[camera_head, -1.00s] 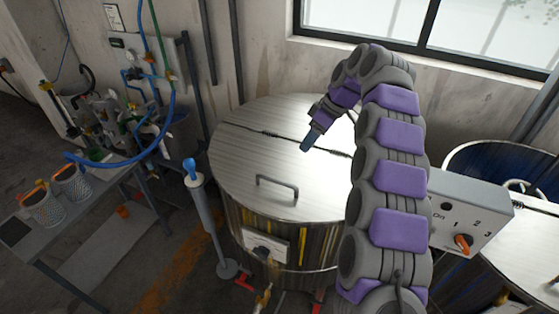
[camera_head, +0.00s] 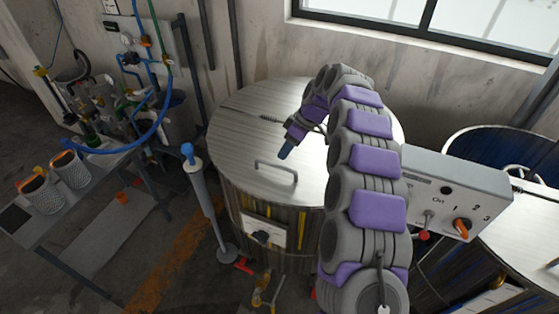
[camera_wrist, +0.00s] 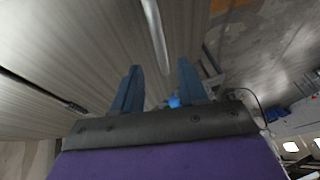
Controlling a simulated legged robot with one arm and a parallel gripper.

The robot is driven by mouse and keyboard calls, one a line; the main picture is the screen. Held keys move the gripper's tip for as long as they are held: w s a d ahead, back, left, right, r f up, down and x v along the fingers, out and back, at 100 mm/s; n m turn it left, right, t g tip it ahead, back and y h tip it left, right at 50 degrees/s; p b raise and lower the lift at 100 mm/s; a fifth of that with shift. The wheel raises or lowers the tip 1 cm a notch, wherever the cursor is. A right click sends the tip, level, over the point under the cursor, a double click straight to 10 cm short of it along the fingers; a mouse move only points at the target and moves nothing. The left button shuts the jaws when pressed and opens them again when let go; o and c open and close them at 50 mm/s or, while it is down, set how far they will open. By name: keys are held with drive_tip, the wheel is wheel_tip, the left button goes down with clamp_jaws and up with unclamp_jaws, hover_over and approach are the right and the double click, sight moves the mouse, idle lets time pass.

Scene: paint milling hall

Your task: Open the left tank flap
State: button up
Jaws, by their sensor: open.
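The left tank (camera_head: 290,232) is a round metal drum with a flat steel lid. Its front flap (camera_head: 238,155) lies flat and closed, with a hinge line behind it. A bent bar handle (camera_head: 276,172) stands on the flap. My gripper (camera_head: 285,154) is just above and behind the handle, apparently not touching it. In the wrist view, my gripper (camera_wrist: 160,78) has two blue fingers apart with nothing held between them. The handle (camera_wrist: 154,32) runs lengthwise there, ahead of the gap between the fingertips.
A grey control box (camera_head: 450,192) with switches stands to the right, by a second, dark blue-lined tank (camera_head: 490,150). A blue-topped post (camera_head: 205,205) stands close left of the tank. A table (camera_head: 85,195) with patterned cups is farther left. The wall and window are behind.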

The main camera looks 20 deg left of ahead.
drive_tip(key=x, duration=0.6)
drive_tip(key=shift+r, duration=0.1)
clamp_jaws()
idle(0.6)
